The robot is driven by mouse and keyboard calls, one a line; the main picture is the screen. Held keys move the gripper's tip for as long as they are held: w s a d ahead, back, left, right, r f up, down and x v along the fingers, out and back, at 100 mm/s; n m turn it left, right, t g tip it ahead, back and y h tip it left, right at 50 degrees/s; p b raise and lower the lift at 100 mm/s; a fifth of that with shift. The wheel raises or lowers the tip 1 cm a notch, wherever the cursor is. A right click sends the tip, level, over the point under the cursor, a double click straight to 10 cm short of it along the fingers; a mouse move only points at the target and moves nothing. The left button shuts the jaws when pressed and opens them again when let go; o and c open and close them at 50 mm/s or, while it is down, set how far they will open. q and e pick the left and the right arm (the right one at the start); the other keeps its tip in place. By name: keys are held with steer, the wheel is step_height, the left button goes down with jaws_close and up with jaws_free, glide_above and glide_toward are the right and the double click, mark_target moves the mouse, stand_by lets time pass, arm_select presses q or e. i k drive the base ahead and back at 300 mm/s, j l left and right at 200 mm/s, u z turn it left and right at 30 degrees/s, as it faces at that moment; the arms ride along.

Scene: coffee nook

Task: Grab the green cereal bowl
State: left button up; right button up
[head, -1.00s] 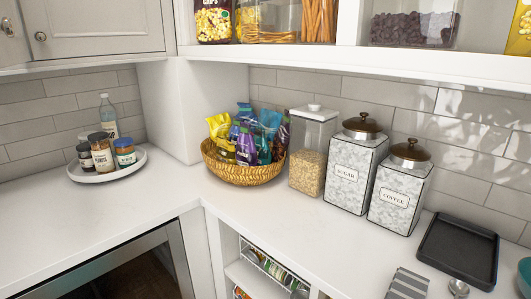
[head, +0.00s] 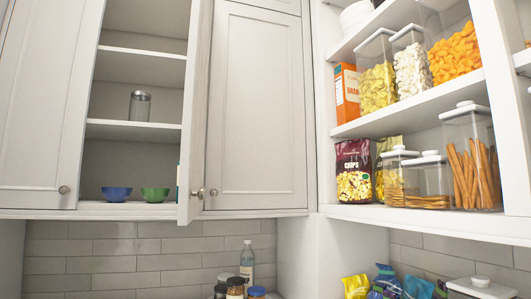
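The green cereal bowl (head: 155,194) sits on the bottom shelf of an upper cabinet, seen through its open door. A blue bowl (head: 117,194) stands just left of it on the same shelf. The open cabinet door (head: 196,110) is swung out just right of the green bowl. Neither of my grippers shows in the head view.
A glass jar (head: 140,107) stands on a higher shelf of the same cabinet. Closed cabinet doors flank the opening. Open shelves at right hold several food containers and a chips bag (head: 353,170). Bottles (head: 247,263) and jars stand below, in front of the tiled wall.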

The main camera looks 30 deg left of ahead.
mark_target(152, 195)
steer(key=u, duration=0.4)
steer(key=i+l+u, duration=0.1)
steer(key=u, duration=0.25)
steer(key=l+u, duration=0.1)
steer(key=u, duration=0.3)
steer(key=i+l+u, duration=0.1)
steer(key=u, duration=0.3)
